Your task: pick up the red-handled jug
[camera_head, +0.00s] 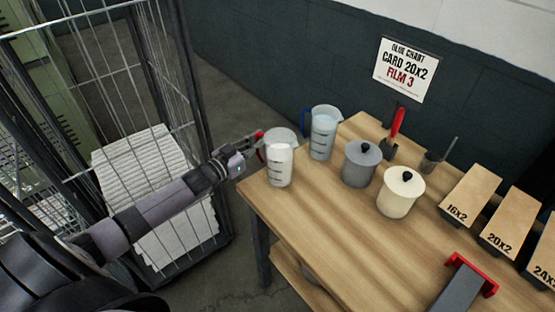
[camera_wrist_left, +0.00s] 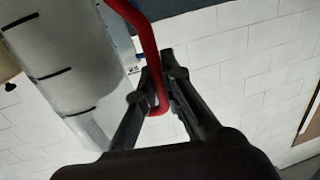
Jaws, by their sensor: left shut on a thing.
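The red-handled jug (camera_head: 279,160) is clear with dark level marks and pale contents. It is upright at the left corner of the wooden table (camera_head: 330,215); I cannot tell whether its base touches the top. My left gripper (camera_head: 257,142) reaches it from the left and is shut on its red handle. In the left wrist view, the two fingers (camera_wrist_left: 160,95) close around the red handle (camera_wrist_left: 150,45), with the jug's marked wall (camera_wrist_left: 60,60) at the left. My right gripper is not in view.
A blue-handled jug (camera_head: 323,135) stands just behind. A grey lidded pot (camera_head: 358,168) and a cream lidded pot (camera_head: 398,197) are to the right. Labelled boxes (camera_head: 470,198) line the right side. A wire cage (camera_head: 190,75) with stacked white filters (camera_head: 150,165) stands left of the table.

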